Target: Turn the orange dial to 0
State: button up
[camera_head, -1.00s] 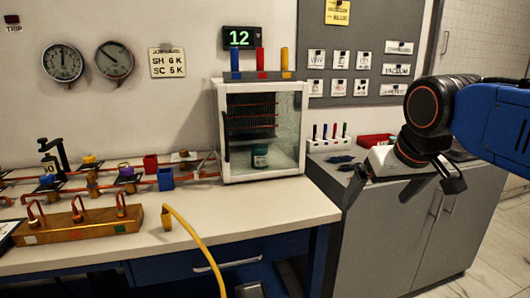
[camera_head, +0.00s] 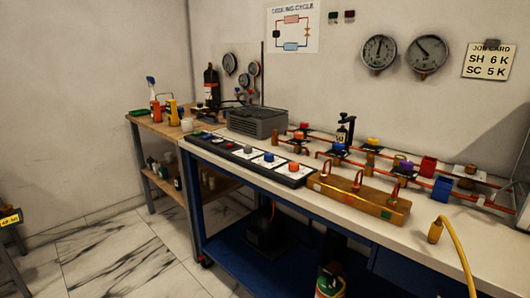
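An orange dial (camera_head: 293,167) sits at the right end of a long black panel (camera_head: 226,149) on the front of the blue-framed bench. A blue dial (camera_head: 269,157) and a grey dial (camera_head: 248,149) are to its left on the same panel, each on a white plate. The setting of the orange dial is too small to read. My gripper is not in view now.
A wooden block with copper loops (camera_head: 350,195) stands right of the panel. A yellow hose (camera_head: 455,245) hangs over the bench edge. Marble floor (camera_head: 110,250) at left is clear.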

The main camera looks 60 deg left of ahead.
aim_at(293, 167)
jog(key=u, duration=2.2)
